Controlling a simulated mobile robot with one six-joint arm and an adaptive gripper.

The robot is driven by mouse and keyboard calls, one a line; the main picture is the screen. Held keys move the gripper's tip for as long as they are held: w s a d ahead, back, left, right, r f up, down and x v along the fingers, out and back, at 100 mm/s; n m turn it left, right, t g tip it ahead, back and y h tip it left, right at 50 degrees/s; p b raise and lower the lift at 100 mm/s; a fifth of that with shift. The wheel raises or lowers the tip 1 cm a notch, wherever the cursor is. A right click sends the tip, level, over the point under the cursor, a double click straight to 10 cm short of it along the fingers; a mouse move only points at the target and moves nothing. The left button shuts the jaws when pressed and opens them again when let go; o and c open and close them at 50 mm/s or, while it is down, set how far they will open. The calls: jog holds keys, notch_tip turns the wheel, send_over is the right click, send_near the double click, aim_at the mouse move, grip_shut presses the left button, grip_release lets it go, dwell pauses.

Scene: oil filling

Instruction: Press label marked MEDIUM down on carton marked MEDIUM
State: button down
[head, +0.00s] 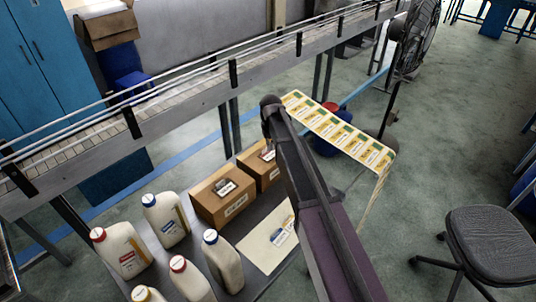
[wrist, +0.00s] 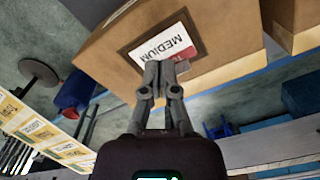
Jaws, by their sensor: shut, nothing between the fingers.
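The carton marked MEDIUM (wrist: 108,48) fills the upper middle of the wrist view. The label marked MEDIUM (wrist: 162,44), white with a red part, lies flat on a dark square on its upper face. My gripper (wrist: 166,66) is shut and empty, its fingertips over the label's lower edge and hiding part of it. Whether the tips touch the label cannot be told. In the head view this appears to be the farther carton (head: 254,179), partly behind my arm, with its label (head: 268,155) on top. My fingertips are not clear there.
Another carton (head: 223,206) stands close beside it on the dark table, with a label on top. Several white bottles (head: 170,220) stand at the near left. A pale sheet (head: 262,248) lies near my arm. A label strip (head: 335,130) hangs behind. The conveyor (head: 180,110) runs along the back.

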aim_at(271, 155)
jog(key=shift+f+b, duration=1.3)
dwell(1.2)
jog(key=shift+r, duration=0.1)
dwell(0.4)
jog(key=shift+r+p, duration=3.95)
jog(key=shift+p, duration=0.1)
jog(key=s+d+m, duration=0.4)
jog(key=s+d, duration=1.8)
jog(key=s, duration=0.3)
jog(key=shift+s+d, duration=0.2)
jog(key=shift+s, duration=0.05)
